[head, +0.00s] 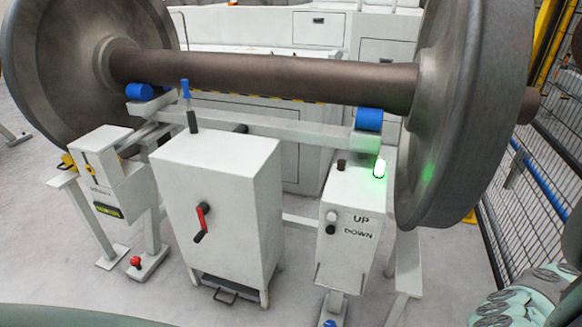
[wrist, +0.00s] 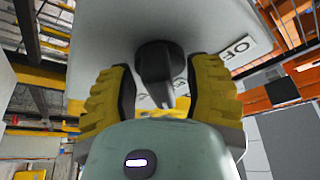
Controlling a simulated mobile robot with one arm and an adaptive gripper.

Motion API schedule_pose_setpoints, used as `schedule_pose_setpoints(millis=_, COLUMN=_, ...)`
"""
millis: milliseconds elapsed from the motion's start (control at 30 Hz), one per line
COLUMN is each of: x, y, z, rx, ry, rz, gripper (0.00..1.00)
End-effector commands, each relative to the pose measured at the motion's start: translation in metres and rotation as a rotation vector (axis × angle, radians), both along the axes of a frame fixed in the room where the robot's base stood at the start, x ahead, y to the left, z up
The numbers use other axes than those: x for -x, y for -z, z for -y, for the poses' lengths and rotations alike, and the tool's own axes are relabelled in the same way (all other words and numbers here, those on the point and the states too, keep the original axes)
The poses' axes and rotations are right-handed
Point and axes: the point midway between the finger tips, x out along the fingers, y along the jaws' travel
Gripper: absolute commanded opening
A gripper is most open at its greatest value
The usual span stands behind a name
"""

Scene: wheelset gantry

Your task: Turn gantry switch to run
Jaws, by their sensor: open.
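In the wrist view a black rotary switch knob (wrist: 156,62) sits on a pale panel (wrist: 95,28). My gripper (wrist: 159,84) is open, one yellow ribbed finger on each side of the knob. I cannot tell whether the fingers touch it. In the head view my gripper does not show, and I cannot tell which of the boxes carries this knob.
In the head view a large wheelset (head: 265,78) rests on blue rollers (head: 369,119). Below stand a cabinet with a red-handled crank (head: 201,222), an UP/DOWN box (head: 350,205) with a lit green lamp (head: 380,168), and a smaller box (head: 100,150). A mesh fence (head: 520,190) is at right.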

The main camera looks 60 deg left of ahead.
Motion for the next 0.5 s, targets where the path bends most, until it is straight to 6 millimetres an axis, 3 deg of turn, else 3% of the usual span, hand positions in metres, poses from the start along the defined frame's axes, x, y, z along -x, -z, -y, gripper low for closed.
schedule_pose_setpoints(millis=167, x=0.004, y=0.006, z=-0.019, rx=-0.003, ry=-0.009, rz=-0.003, gripper=0.5)
schedule_pose_setpoints(millis=500, x=0.029, y=0.025, z=-0.081, rx=-0.004, ry=-0.01, rz=-0.006, gripper=0.5)
